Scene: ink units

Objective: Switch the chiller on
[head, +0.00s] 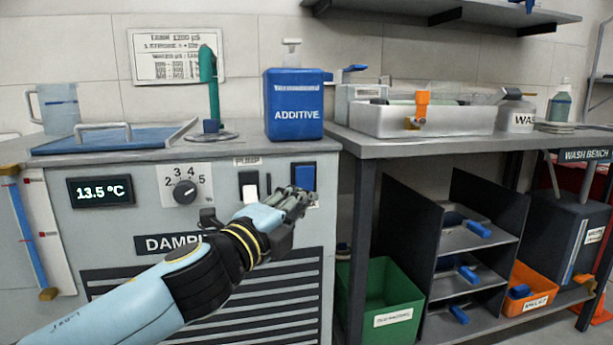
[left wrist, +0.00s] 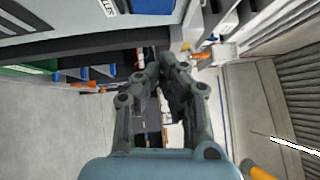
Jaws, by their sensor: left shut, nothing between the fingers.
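The grey chiller unit (head: 100,215) stands at the left with a lit display (head: 100,192) reading 13.5 °C. On its front are a round dial (head: 185,191) with numbers, a switch marked PUMP (head: 249,180) with a white lower part, and a blue rocker switch (head: 303,174) to its right. My left gripper (head: 298,196) is shut and empty, its fingertips at the lower edge of the blue switch; I cannot tell whether they touch it. It hides the panel below the switches. In the left wrist view its fingers (left wrist: 166,62) are close together. My right gripper is not in view.
A blue ADDITIVE container (head: 294,105), a green tap (head: 209,85) and a jug (head: 60,108) stand on the unit's top. At right, a bench (head: 450,147) holds a white tray, above a green bin (head: 392,300) and shelves.

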